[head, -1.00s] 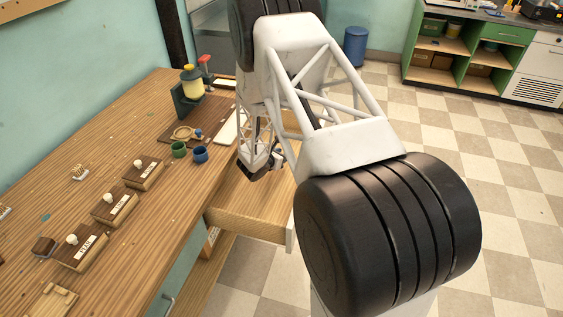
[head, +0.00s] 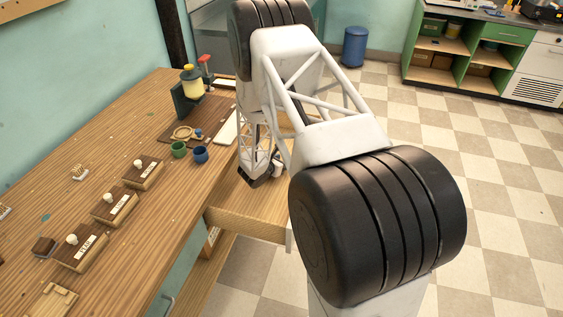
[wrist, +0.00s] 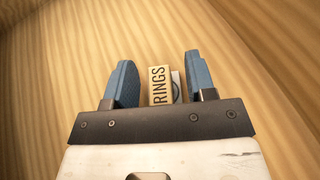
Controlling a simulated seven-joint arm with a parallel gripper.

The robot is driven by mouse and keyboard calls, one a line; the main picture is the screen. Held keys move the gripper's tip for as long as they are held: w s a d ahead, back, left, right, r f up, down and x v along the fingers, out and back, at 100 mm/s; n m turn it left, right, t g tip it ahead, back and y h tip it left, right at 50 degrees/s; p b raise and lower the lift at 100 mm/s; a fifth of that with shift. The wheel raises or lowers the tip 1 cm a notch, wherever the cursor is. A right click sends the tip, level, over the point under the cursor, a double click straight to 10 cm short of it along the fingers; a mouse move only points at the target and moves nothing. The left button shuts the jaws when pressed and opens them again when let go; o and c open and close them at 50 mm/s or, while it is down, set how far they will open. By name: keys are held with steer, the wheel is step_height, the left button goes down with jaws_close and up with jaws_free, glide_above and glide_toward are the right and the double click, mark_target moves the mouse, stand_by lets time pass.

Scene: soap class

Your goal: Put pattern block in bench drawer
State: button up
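A small wooden block lettered RINGS (wrist: 160,86) shows between my gripper's fingers in the wrist view, with a grey-white part along its right side. I take it to be the pattern block. My gripper (wrist: 160,82) has its two blue fingers apart, with a visible gap on the block's left; contact on the right cannot be told. In the head view my gripper (head: 258,178) is down inside the open bench drawer (head: 245,222). The block is hidden there behind my arm. Bare wood surrounds the block in the wrist view.
Several labelled wooden blocks with white knobs (head: 115,208) stand on the bench (head: 150,110). A green cup (head: 179,150) and a blue cup (head: 201,154) are near the drawer. A blue bin (head: 355,46) stands on the floor behind. The floor at the right is clear.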

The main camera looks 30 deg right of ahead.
steer(key=shift+o, duration=0.8)
steer(key=shift+r, duration=0.15)
steer(key=shift+s+a+r, duration=0.15)
steer(key=shift+a+r, duration=0.1)
steer(key=shift+a, duration=0.3)
steer(key=v, duration=0.4)
steer(key=shift+d+r, duration=0.1)
steer(key=shift+r, duration=0.2)
step_height(320, 180, up, 6)
steer(key=shift+r, duration=0.25)
